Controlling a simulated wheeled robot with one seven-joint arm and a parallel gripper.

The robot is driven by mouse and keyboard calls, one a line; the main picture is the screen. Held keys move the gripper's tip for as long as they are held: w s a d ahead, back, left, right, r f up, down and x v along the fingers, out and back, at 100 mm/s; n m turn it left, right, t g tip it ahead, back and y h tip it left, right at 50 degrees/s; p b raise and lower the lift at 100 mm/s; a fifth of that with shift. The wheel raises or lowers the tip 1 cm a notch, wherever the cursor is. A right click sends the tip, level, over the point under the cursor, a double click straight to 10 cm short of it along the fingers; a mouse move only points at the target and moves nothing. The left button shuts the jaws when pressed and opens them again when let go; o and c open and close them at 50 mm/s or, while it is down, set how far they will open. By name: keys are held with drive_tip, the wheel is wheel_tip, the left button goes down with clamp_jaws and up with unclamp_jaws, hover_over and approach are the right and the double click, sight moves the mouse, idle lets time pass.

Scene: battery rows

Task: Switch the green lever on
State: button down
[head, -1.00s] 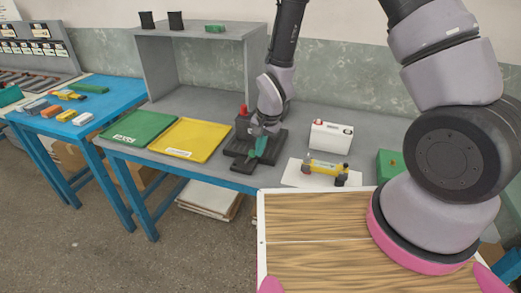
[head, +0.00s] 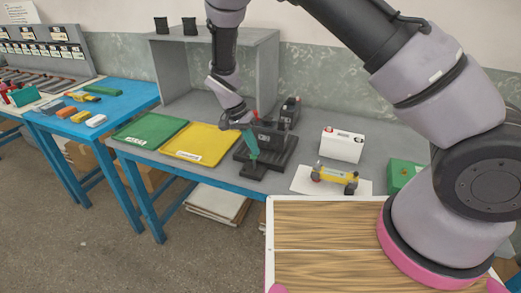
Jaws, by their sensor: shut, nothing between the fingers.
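The green lever (head: 251,141) is a teal handle at the front of a black device (head: 268,137) on a dark base plate (head: 264,156), near the front edge of the grey bench. The handle's top leans left and its lower end points down toward the plate. My gripper (head: 240,123) is shut and empty. It is close to the handle's upper end, on its left side; I cannot tell whether they touch. A small red part (head: 256,113) shows on the device behind my gripper, partly hidden.
Left of the device lie a yellow tray (head: 203,139) and a green tray (head: 148,129). To the right are a white box (head: 342,146), a yellow piece with dark ends (head: 334,175) on a white sheet, and a green box (head: 402,173). A grey shelf (head: 262,75) stands behind.

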drive_tip(key=shift+w+a+f, duration=0.1)
drive_tip(key=shift+w+a, duration=0.1)
drive_tip(key=shift+a, duration=0.25)
drive_tip(key=shift+w+a, duration=0.15)
drive_tip(key=shift+a, duration=0.3)
drive_tip(key=shift+r, duration=0.8)
